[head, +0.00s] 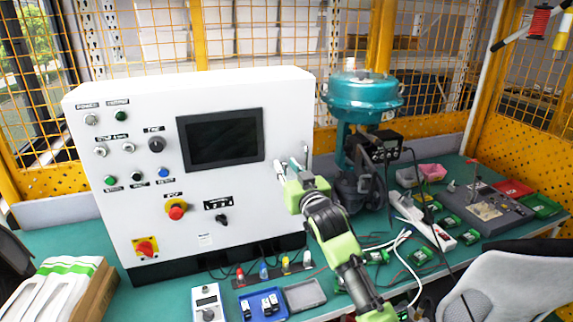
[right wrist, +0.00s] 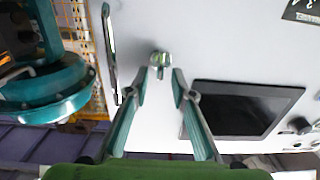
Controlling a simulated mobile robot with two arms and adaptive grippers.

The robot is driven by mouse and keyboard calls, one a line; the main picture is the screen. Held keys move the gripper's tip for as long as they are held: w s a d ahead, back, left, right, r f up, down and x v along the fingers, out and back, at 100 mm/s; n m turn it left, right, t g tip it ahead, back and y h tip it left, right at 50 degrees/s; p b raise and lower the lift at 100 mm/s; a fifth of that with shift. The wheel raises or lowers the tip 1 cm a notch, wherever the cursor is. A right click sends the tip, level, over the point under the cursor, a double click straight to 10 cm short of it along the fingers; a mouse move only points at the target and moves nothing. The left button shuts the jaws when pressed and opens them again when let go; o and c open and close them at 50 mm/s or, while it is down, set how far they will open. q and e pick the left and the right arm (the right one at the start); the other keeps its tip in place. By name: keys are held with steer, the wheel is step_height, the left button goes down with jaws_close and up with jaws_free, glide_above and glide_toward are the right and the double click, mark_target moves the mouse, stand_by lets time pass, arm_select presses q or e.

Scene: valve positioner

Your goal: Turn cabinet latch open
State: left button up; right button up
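The white cabinet (head: 240,90) stands on the green table with its front panel facing me. My right gripper (head: 286,168) is at the right part of that panel, beside the screen. In the right wrist view, my right gripper (right wrist: 160,76) is open, its two teal fingers apart. A small round metal latch (right wrist: 160,60) on the white panel shows just beyond the fingertips, in line with the gap between them. I cannot tell whether the fingers touch it. In the head view I cannot make the latch out behind my gripper. My left gripper is not in view.
A dark screen (head: 221,139) and a silver handle (right wrist: 109,50) flank the latch. A teal valve actuator (head: 362,95) stands right of the cabinet. Trays, cables and a power strip (head: 422,220) crowd the table. A grey chair (head: 510,285) is at the lower right.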

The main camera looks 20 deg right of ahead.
steer(key=shift+w, duration=0.35)
jaws_close()
